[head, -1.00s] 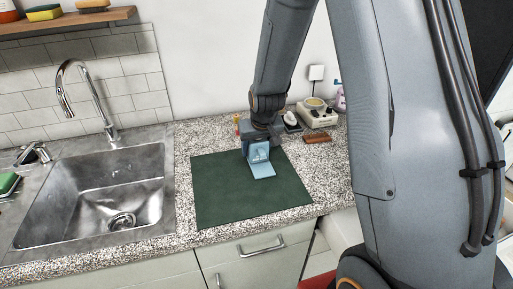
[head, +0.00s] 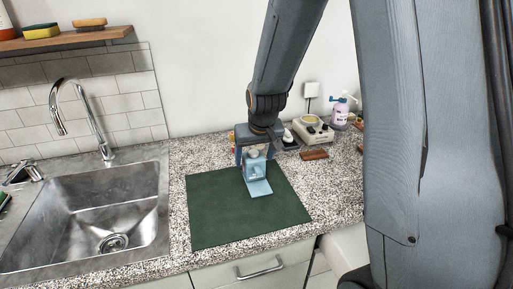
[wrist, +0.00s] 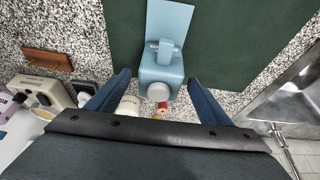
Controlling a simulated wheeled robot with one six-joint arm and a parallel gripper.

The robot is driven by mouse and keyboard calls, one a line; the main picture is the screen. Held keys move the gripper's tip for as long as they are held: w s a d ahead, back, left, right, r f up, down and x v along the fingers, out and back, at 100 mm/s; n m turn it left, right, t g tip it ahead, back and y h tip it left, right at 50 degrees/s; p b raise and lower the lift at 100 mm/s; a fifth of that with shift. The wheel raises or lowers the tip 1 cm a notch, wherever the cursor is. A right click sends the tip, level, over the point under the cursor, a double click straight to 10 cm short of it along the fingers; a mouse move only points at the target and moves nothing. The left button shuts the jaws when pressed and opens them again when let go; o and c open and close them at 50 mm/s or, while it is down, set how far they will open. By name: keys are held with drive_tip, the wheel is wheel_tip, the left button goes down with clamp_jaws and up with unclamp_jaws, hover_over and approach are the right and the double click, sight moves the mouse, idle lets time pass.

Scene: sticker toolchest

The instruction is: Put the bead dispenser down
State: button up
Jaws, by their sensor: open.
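The bead dispenser (head: 258,180) is light blue, with a flat plate reaching out at its front. It stands upright on the back part of the dark green mat (head: 235,215). My gripper (head: 254,157) is open above and behind it, with one finger on each side. In the wrist view the dispenser (wrist: 160,70) shows between the spread fingers of my gripper (wrist: 157,95), with a gap on both sides. The dispenser's underside is hidden.
A steel sink (head: 85,215) with a tap (head: 80,110) is at left. A cream appliance (head: 313,130), a brown block (head: 314,155) and a pump bottle (head: 341,112) stand at the back right. A small red item (wrist: 162,105) is close behind the dispenser. The mat's front is clear.

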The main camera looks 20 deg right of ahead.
sight(257, 168)
drive_tip(key=b+v, duration=0.1)
drive_tip(key=v, duration=0.5)
drive_tip(key=shift+s, duration=0.35)
drive_tip(key=s+f+g, duration=0.1)
drive_tip(key=s, duration=0.4)
drive_tip(key=s+f+g, duration=0.1)
drive_tip(key=s+f, duration=0.1)
drive_tip(key=s, duration=0.4)
drive_tip(key=s+f, duration=0.2)
drive_tip(key=s, duration=0.4)
drive_tip(key=shift+s+f+g, duration=0.1)
drive_tip(key=shift+f+g, duration=0.1)
drive_tip(key=shift+g, duration=0.2)
drive_tip(key=shift+f+b, duration=0.35)
drive_tip(key=shift+b, duration=0.05)
